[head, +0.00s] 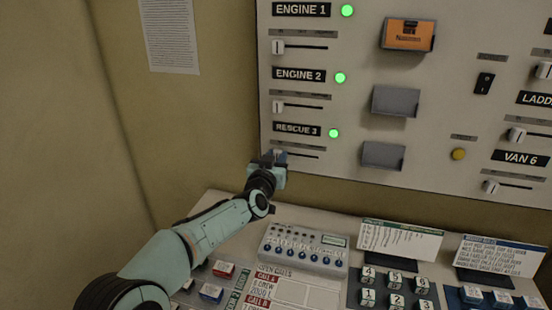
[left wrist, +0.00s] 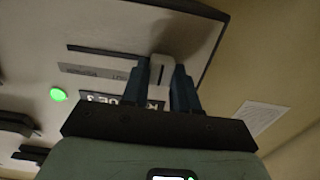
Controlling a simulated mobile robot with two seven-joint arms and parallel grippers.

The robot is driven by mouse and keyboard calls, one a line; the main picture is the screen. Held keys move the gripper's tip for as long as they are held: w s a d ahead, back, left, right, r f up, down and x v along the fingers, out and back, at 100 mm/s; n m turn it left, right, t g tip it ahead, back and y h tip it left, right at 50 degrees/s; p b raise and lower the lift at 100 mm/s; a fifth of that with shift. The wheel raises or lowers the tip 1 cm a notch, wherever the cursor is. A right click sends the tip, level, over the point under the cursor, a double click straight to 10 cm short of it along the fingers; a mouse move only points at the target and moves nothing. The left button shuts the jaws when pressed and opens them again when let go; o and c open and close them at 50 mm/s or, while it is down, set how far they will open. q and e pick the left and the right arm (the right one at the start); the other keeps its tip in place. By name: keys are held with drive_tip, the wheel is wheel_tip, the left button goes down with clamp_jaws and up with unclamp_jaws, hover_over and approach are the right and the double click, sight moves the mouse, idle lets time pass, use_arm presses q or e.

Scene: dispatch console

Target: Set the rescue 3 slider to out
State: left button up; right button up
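The rescue 3 slider is on the upright wall panel, beside the RESCUE 3 label (head: 297,129) and its lit green lamp (head: 334,133). Its dark slot (head: 305,155) runs to the right from my left gripper (head: 276,160), which is at the slot's left end and mostly hides the knob. In the left wrist view, the pale knob (left wrist: 160,72) is between the two blue fingers of my left gripper (left wrist: 160,88), with a finger close against each side. The knob is at one end of its slot (left wrist: 105,52). My right gripper is in neither view.
The engine 2 slider (head: 278,107) and engine 1 slider (head: 278,47) are above, knobs at left. Grey card holders (head: 383,156) are to the right. Below, the desk holds a switch box (head: 303,249), number keys and standing cards (head: 400,241).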

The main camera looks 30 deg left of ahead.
sight(297, 154)
use_arm(q)
clamp_jaws()
drive_tip(key=d+p, duration=0.1)
drive_tip(key=d, duration=0.1)
drive_tip(key=w+d+p, duration=0.1)
drive_tip(key=d, duration=0.1)
drive_tip(key=shift+d+r+p, duration=0.2)
drive_tip(key=shift+p, duration=0.15)
drive_tip(key=shift+w+d, duration=0.1)
drive_tip(key=shift+d, duration=0.2)
drive_tip(key=shift+f, duration=0.2)
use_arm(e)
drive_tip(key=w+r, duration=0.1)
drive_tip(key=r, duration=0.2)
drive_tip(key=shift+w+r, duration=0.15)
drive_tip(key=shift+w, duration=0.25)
use_arm(q)
drive_tip(key=shift+a, duration=0.1)
drive_tip(key=o, duration=0.6)
unclamp_jaws()
drive_tip(key=b+v, duration=0.2)
drive_tip(key=v, duration=1.1)
drive_tip(key=shift+s, duration=0.25)
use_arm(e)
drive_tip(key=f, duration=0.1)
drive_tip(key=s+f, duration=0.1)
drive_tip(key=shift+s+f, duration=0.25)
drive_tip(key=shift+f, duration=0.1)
